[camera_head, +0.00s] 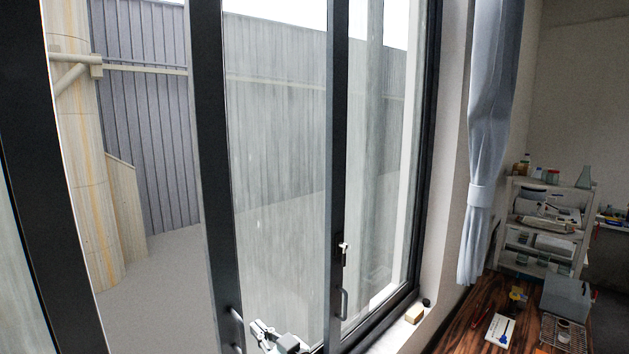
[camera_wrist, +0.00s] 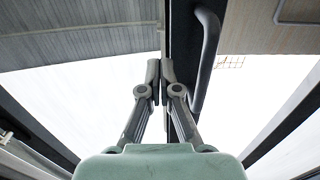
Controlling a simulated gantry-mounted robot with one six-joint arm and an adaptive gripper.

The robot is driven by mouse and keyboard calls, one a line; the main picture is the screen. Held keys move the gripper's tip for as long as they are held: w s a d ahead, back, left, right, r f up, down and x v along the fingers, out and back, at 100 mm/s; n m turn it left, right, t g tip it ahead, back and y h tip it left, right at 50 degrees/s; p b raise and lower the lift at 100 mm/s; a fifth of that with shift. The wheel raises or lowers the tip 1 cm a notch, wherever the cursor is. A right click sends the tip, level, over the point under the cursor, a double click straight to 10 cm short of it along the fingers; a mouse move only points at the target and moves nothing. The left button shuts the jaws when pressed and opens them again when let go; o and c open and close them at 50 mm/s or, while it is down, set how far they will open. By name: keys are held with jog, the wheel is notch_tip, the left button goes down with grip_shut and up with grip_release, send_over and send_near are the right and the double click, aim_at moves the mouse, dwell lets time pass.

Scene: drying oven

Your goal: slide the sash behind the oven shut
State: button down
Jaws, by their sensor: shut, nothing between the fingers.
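The sash (camera_head: 212,180) is a dark-framed sliding pane; its left stile stands left of the middle of the head view. Clear, unglazed-looking room shows to the left of that stile, up to a dark post. A bar handle (camera_head: 236,328) is low on the stile. My gripper (camera_head: 256,326) is at the bottom of the head view, just right of that handle. In the wrist view my gripper (camera_wrist: 160,70) is shut and empty, with a dark handle (camera_wrist: 208,55) just right of its fingers. I cannot tell whether they touch. The oven is not seen.
Another dark stile (camera_head: 337,150) with a latch (camera_head: 344,250) and handle (camera_head: 343,304) stands to the right. A grey curtain (camera_head: 484,150), a wooden bench (camera_head: 470,318) and a loaded shelf rack (camera_head: 545,225) are farther right.

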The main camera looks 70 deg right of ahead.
aim_at(223, 332)
dwell(0.4)
jog(key=shift+w+a+r+p, duration=0.1)
jog(key=shift+w+a+p, duration=0.3)
jog(key=shift+a, duration=0.25)
jog(key=shift+w+a+p, duration=0.35)
jog(key=shift+a, duration=0.3)
jog(key=shift+w+a+p, duration=0.35)
jog(key=shift+w+a, duration=0.05)
jog(key=shift+a, duration=0.3)
jog(key=shift+w+a+p, duration=0.3)
jog(key=shift+w+a, duration=0.05)
jog(key=shift+a, duration=0.35)
jog(key=shift+w+a+p, duration=0.5)
jog(key=shift+a+p, duration=0.05)
jog(key=shift+a, duration=0.3)
jog(key=shift+w+a+p, duration=0.45)
jog(key=shift+a+p, duration=0.15)
jog(key=shift+a, duration=0.3)
jog(key=shift+w+a+p, duration=0.5)
jog(key=shift+a+p, duration=0.05)
jog(key=shift+a, duration=0.3)
jog(key=shift+a, duration=0.1)
